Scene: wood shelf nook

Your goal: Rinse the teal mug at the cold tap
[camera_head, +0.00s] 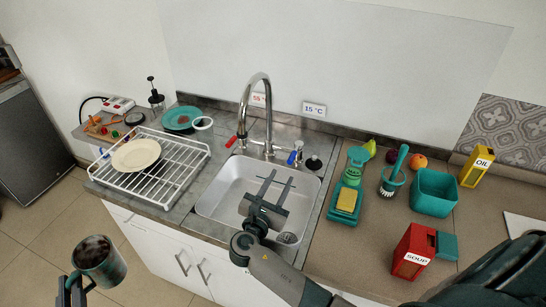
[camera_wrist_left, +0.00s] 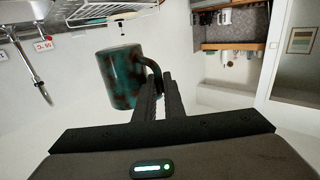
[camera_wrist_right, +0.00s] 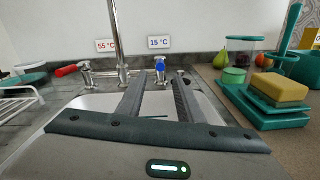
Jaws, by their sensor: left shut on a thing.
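The teal mug (camera_head: 101,262) is at the lower left in the head view, in front of the counter and above the floor. My left gripper (camera_head: 76,285) is shut on its handle. In the left wrist view the mug (camera_wrist_left: 120,78) shows brown stains on its outside. The blue cold tap handle (camera_head: 292,158) is right of the tall spout (camera_head: 267,105), below the 15 °C sign (camera_head: 314,109). The red hot handle (camera_head: 231,141) is on the left. My right gripper (camera_head: 280,178) is open and empty above the sink (camera_head: 215,203), fingers towards the taps.
A white dish rack (camera_head: 185,172) with a cream plate (camera_head: 136,154) stands left of the sink. Right of it are a yellow sponge (camera_head: 347,200) on a teal holder, a brush (camera_head: 393,178), a teal bin (camera_head: 433,192) and a red soup box (camera_head: 412,252).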

